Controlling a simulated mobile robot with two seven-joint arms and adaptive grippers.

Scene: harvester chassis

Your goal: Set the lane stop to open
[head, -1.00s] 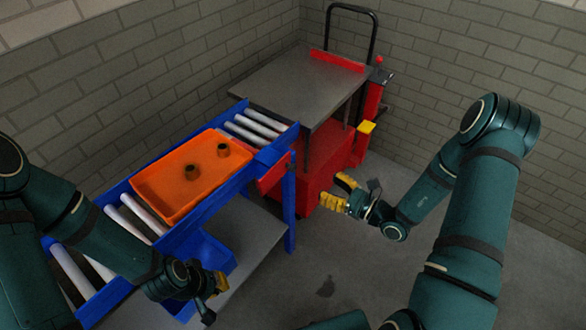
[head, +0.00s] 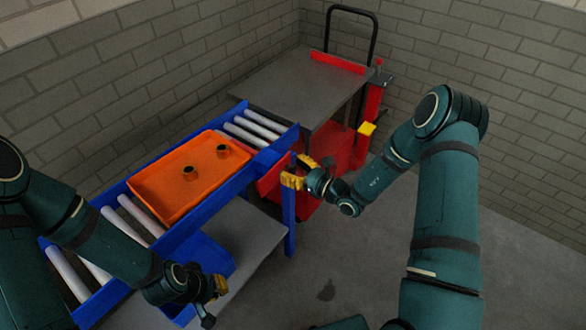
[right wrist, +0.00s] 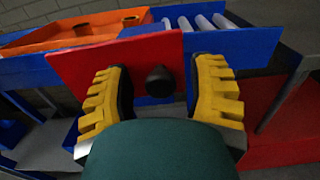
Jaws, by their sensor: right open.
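The lane stop appears to be the red plate (head: 270,179) at the near right end of the blue roller lane (head: 232,184). In the right wrist view the red plate (right wrist: 105,68) stands across the lane's blue side and carries a black knob (right wrist: 160,81). My right gripper (head: 298,171) is open in front of the plate. In the right wrist view its yellow fingers (right wrist: 160,92) are on either side of the knob, with visible gaps. My left gripper (head: 214,298) is low at the lane's near side, away from the plate; its jaw opening is unclear.
An orange tray (head: 153,188) with two brown ring-like parts (head: 190,173) sits on the lane's rollers. A red cart with a grey top (head: 298,88) stands just beyond the lane's end. A grey lower shelf (head: 250,232) lies under the lane. Floor at the right is clear.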

